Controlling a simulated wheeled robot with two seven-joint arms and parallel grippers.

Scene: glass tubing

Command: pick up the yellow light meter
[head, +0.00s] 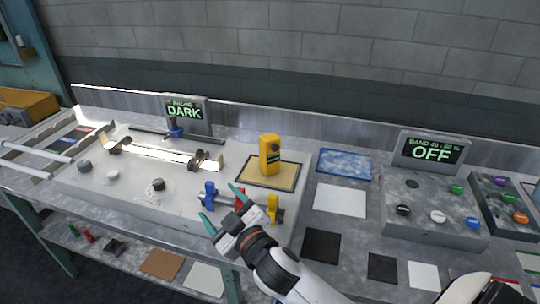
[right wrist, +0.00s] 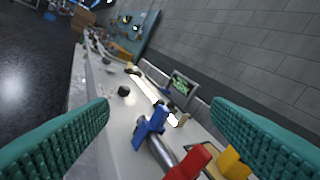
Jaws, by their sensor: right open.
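The yellow light meter (head: 269,154) stands upright on a tan mat with a dark border (head: 284,178) in the middle of the bench in the head view. My right gripper (head: 221,207) is open and empty, with teal fingers, in front of the meter and to its left, near the blue and yellow clamps. In the right wrist view the open fingers (right wrist: 160,135) frame a blue clamp (right wrist: 150,128), a red piece (right wrist: 190,162) and a yellow piece (right wrist: 233,163). My left gripper does not show.
A rod with blue (head: 209,195), red and yellow (head: 274,209) clamps lies between my gripper and the meter. A DARK display (head: 186,111) stands behind left, an OFF display (head: 432,151) right. A blue tray (head: 344,163) and white pad (head: 340,200) lie right of the mat.

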